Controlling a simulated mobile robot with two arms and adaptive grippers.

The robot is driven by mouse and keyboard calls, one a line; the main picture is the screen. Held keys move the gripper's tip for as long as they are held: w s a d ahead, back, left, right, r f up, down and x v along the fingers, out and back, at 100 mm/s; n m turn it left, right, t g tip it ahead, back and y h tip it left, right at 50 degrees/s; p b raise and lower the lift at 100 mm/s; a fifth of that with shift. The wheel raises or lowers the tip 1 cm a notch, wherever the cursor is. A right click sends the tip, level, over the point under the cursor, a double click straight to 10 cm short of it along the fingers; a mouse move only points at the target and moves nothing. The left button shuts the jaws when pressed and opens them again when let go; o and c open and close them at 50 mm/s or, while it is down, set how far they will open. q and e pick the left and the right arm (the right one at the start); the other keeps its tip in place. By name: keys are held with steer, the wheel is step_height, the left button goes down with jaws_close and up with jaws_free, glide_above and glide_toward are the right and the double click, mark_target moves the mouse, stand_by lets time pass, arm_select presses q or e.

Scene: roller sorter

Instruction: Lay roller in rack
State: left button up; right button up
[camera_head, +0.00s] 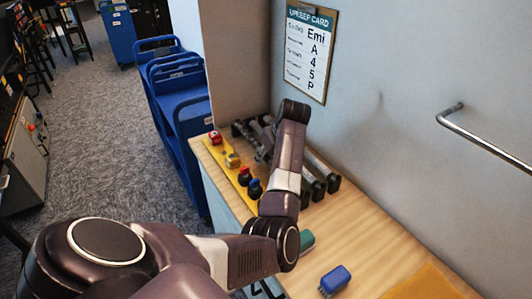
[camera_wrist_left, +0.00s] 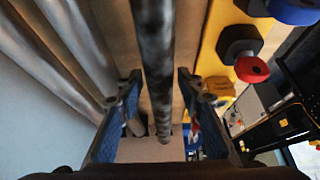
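My left gripper (camera_wrist_left: 157,76) is open in the left wrist view, its two blue-padded fingers on either side of a dark, mottled roller (camera_wrist_left: 155,45). A narrow gap shows on the right of the roller; contact on the left is unclear. In the head view my left arm reaches over the counter, and its gripper (camera_head: 262,148) is mostly hidden behind the wrist. Grey bars with dark square ends (camera_head: 318,187), seemingly rollers or rack parts, lie right of the forearm. Pale bars (camera_wrist_left: 70,40) run left of the gripper in the wrist view. My right gripper is not in view.
A yellow strip (camera_head: 211,152) with several coloured-top knobs lies along the counter's left edge. A blue block (camera_head: 335,280) and a green one (camera_head: 306,241) lie nearer. A wall rail (camera_head: 485,142) is at right, blue carts (camera_head: 180,115) at left.

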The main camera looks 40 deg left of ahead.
arm_select(q)
steer(key=shift+o, duration=0.4)
steer(key=shift+w+a+r, duration=0.1)
steer(key=shift+a+r, duration=0.05)
steer(key=shift+r, duration=0.05)
steer(key=shift+d+r, duration=0.2)
steer(key=shift+r, duration=0.3)
steer(key=v, duration=1.1)
steer(key=shift+d+f, duration=0.1)
steer(key=shift+d, duration=0.05)
